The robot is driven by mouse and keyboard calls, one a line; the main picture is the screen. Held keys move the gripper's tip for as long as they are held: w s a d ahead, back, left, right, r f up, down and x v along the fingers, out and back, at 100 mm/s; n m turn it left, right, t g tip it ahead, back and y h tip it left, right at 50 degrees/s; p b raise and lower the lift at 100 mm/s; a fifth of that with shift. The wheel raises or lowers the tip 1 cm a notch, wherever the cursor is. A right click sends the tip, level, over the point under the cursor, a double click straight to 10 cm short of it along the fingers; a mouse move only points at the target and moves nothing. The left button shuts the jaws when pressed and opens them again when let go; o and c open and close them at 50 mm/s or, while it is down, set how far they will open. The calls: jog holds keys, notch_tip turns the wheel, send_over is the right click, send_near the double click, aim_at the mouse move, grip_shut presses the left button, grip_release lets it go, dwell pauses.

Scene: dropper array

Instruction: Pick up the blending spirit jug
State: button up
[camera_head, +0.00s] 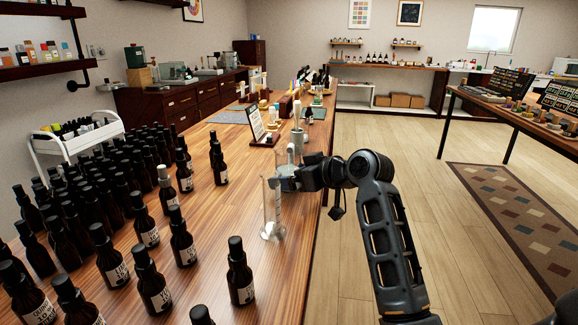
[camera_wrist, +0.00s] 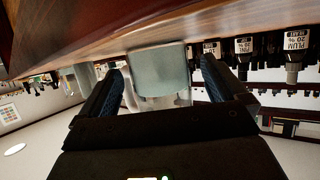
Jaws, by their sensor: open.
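The jug (camera_wrist: 160,70), a translucent grey-green vessel with a handle on its left side, stands on the wooden table in the wrist view, which is upside down. My gripper (camera_wrist: 163,78) is open, with one dark finger on each side of the jug. Small gaps seem to show between the fingers and the jug; I cannot tell whether either touches it. In the head view my gripper (camera_head: 296,178) is at the table's right edge and partly hides the jug (camera_head: 284,169). I cannot read a label on it.
A clear measuring cylinder (camera_head: 272,212) stands just in front of the gripper. Many dark dropper bottles (camera_head: 181,238) fill the table's left and front. A small framed sign (camera_head: 258,125) stands behind. The floor (camera_head: 440,200) to the right is open.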

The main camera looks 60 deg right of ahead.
jog(key=shift+c, duration=0.3)
jog(key=c, duration=1.2)
jog(key=shift+o, duration=0.2)
jog(key=shift+r, duration=0.2)
